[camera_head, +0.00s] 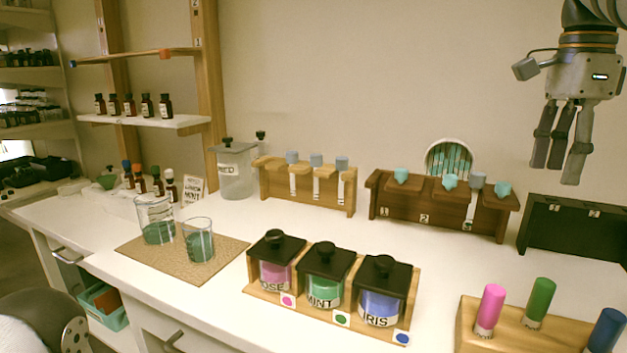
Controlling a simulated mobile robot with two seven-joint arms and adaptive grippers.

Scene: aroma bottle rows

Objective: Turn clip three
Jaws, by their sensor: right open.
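A dark brown wooden rack (443,207) stands against the wall at centre right, with number labels along its front. Teal clips (401,175) sit on it, with others in the middle (450,182) and at the right end (503,189). I cannot tell for sure which piece is clip three. My right gripper (557,172) is open and empty, pointing down at upper right, apart from the rack. My left gripper is not in view.
A light wooden rack (305,188) with grey-topped strips stands left of the dark rack. Lidded jars (325,275) stand in front. A peg block (515,333) is at front right, a black box (575,230) behind it. Beakers (198,242) stand on a mat.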

